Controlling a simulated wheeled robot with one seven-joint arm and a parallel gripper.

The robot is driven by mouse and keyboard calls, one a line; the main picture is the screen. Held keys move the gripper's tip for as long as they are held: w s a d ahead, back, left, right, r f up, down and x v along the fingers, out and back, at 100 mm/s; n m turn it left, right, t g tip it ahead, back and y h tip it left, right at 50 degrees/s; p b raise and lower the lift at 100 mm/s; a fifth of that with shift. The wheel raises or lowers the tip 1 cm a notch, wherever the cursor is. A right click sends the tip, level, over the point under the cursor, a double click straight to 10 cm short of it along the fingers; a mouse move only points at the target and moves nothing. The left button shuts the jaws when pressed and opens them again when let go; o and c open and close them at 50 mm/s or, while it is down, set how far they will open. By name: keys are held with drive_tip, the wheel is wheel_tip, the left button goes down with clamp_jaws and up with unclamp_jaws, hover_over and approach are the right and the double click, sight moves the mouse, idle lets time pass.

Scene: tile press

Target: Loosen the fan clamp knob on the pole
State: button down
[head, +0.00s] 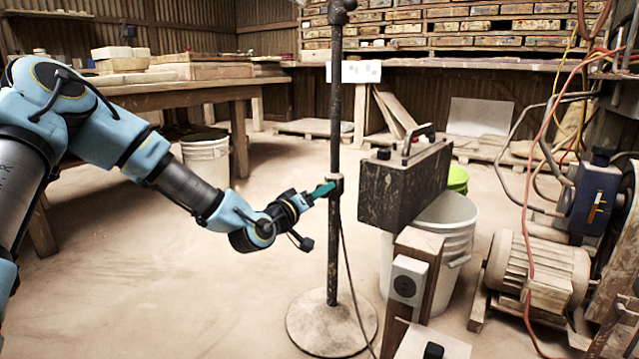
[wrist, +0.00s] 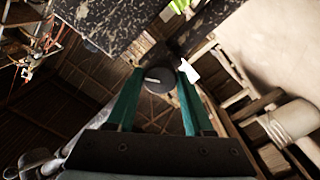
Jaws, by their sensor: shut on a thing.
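A dark upright pole (head: 335,110) stands on a round base (head: 332,324) in the middle of the head view. A dark clamp collar (head: 337,181) sits around it about halfway up. My gripper (head: 330,188) reaches in from the left, its green fingers at the clamp. In the wrist view the clamp knob (wrist: 159,80) is round and dark with a pale line on its face. It lies between the two green fingertips of my gripper (wrist: 160,76), which are shut on it. In the head view the fingers hide the knob.
A cable hangs beside the pole. A motor (head: 540,270) is at right, a workbench (head: 180,92) at back left. The left floor is clear.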

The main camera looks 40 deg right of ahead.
drive_tip(key=shift+n+p, duration=3.85)
drive_tip(key=shift+n, duration=4.95)
drive_tip(key=shift+c, duration=1.4)
unclamp_jaws()
drive_tip(key=p+v, duration=0.2)
drive_tip(key=v, duration=0.8)
drive_tip(key=shift+a+p, duration=0.3)
drive_tip(key=shift+a, duration=0.1)
